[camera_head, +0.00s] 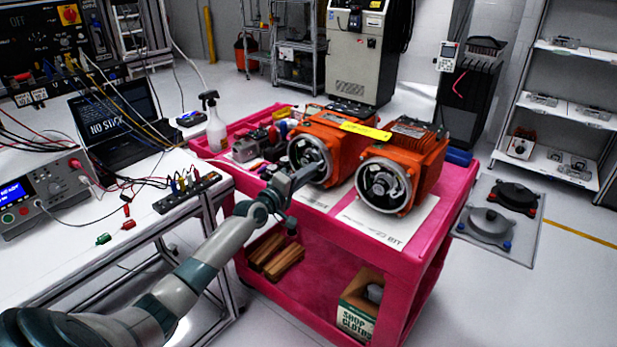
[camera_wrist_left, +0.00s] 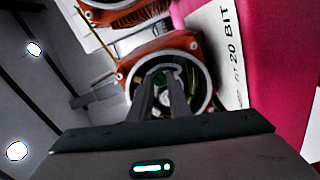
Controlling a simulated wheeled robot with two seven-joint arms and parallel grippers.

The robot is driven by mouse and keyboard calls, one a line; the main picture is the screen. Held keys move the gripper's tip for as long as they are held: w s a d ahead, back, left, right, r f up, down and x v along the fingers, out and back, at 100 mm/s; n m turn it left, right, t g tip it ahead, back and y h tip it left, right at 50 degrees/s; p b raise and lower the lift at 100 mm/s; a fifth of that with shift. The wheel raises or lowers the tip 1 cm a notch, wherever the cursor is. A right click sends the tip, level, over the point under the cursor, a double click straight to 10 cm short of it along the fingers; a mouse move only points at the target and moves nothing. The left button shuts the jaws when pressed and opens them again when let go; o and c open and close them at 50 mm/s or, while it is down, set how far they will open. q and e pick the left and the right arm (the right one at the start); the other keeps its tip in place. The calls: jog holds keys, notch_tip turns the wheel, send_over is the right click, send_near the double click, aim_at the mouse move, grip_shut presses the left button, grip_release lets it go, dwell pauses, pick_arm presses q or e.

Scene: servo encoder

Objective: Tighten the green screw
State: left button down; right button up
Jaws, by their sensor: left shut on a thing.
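Two orange servo motors lie on the pink cart with their round open ends facing me: the left motor (camera_head: 338,138) and the right motor (camera_head: 425,155). My left gripper (camera_head: 316,170) reaches to the open end of the left motor. In the left wrist view, the fingers of my left gripper (camera_wrist_left: 165,74) are close together and reach into the round opening of a motor (camera_wrist_left: 150,54). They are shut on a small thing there. The green screw cannot be made out clearly; the fingers hide the middle of the opening. My right gripper is not in view.
The pink cart (camera_head: 455,205) has printed white sheets (camera_head: 385,222) under the motors. A spray bottle (camera_head: 214,122) and a white bench (camera_head: 60,270) with a laptop (camera_head: 118,122) stand at the left. A cloth box (camera_head: 358,308) sits on the lower shelf.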

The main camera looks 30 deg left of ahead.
pick_arm(q)
jog(key=shift+f+m+b, duration=0.2)
jog(key=shift+m+b, duration=0.25)
jog(key=shift+m, duration=1.65)
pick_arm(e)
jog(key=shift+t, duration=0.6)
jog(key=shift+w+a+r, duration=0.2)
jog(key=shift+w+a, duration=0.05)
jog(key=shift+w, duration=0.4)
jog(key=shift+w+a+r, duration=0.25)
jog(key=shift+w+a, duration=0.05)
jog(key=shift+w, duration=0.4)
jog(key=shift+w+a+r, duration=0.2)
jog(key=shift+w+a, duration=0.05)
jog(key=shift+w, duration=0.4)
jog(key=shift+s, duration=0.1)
pick_arm(q)
jog(key=c, duration=1.6)
grip_release()
jog(key=shift+c, duration=0.2)
jog(key=shift+r, duration=0.1)
jog(key=shift+s, duration=0.2)
